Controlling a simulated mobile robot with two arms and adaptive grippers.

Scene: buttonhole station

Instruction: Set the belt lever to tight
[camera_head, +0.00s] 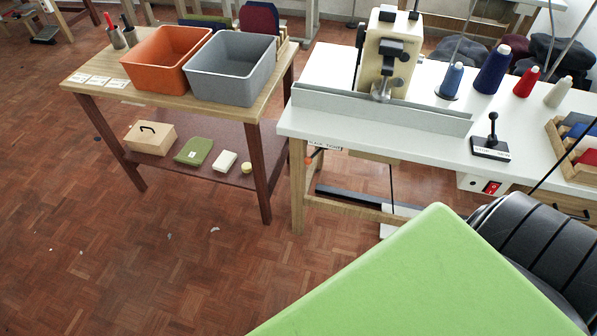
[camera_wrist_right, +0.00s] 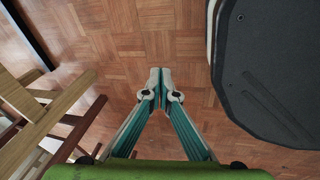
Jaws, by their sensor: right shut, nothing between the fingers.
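A black lever with a round knob (camera_head: 492,127) stands roughly upright on a small black base on the white sewing table, right of the sewing machine (camera_head: 386,55). A small orange knob (camera_head: 309,160) hangs below the table's front edge at the left, near a small label (camera_head: 325,146). My right gripper (camera_wrist_right: 160,85) shows in the right wrist view, shut and empty above the parquet floor, away from both. My left gripper is not in view.
Thread cones, including a red one (camera_head: 526,81), stand on the white table (camera_head: 345,110). A wooden table (camera_head: 66,84) at the left holds an orange bin (camera_head: 165,58) and a grey bin (camera_head: 232,68). A black chair (camera_head: 530,235) is at the right.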

